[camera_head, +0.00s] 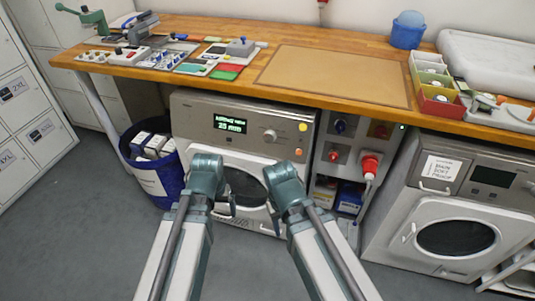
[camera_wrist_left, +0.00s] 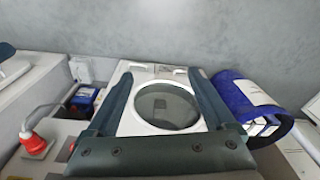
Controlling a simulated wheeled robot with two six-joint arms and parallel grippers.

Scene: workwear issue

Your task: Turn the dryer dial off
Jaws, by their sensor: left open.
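The dryer (camera_head: 190,108) stands under the wooden counter, its display (camera_head: 229,123) lit green with a reading of 25 min. Its round silver dial (camera_head: 269,136) is on the front panel, right of the display; its exact setting is too small to read. My left gripper (camera_head: 226,203) is in front of the dryer's round door, below the panel and apart from the dial. In the left wrist view the left gripper (camera_wrist_left: 160,78) is open and empty, with the door (camera_wrist_left: 166,105) beyond its fingers. My right gripper (camera_head: 272,213) is right of it; its fingers are mostly hidden.
A socket panel with a red plug (camera_head: 370,164) is right of the dryer. A second machine (camera_head: 450,220) stands farther right. A blue bin (camera_head: 164,188) stands left of the dryer. The counter (camera_head: 270,38) overhangs above, holding tools and trays. The floor at left is clear.

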